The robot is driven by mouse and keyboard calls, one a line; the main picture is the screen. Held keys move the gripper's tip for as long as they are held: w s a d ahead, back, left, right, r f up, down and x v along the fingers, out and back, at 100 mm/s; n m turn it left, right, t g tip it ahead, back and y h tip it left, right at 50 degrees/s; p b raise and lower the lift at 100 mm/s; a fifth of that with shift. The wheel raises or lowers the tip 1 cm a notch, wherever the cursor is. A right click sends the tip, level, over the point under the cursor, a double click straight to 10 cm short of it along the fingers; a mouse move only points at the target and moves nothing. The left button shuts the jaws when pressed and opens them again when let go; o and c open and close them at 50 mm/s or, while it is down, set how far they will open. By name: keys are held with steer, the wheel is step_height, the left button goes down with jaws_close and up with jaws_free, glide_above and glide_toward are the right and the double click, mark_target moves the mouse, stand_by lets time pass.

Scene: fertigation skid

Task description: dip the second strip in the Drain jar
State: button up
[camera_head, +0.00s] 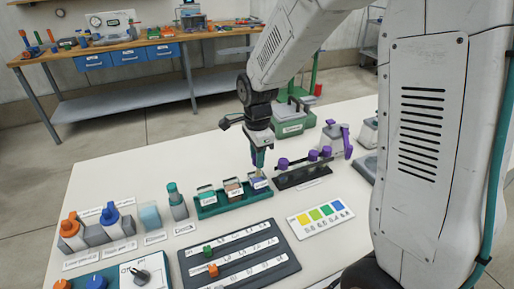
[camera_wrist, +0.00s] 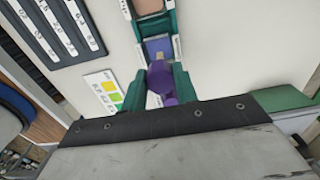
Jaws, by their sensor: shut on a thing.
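My gripper (camera_head: 258,162) points down over the right end of the green jar tray (camera_head: 206,212). Its green fingers show in the wrist view (camera_wrist: 160,88), closed on the purple grip (camera_wrist: 160,75) of a test strip. A small pale strip end lies over the blue jar (camera_wrist: 153,45), the rightmost jar (camera_head: 258,184) in the head view. I cannot tell whether the strip end is inside the jar or just above it. The jar labels are too small to read, so I cannot confirm which is Drain.
A dark rack (camera_head: 303,178) with several purple grips stands close to the right of the jars. A colour chart (camera_head: 320,214) and a dark labelled board (camera_head: 240,257) lie in front. Knobs and bottles stand at left.

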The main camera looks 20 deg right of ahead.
steer(key=shift+f, duration=2.25)
steer(key=shift+r, duration=4.25)
steer(key=shift+s, duration=0.15)
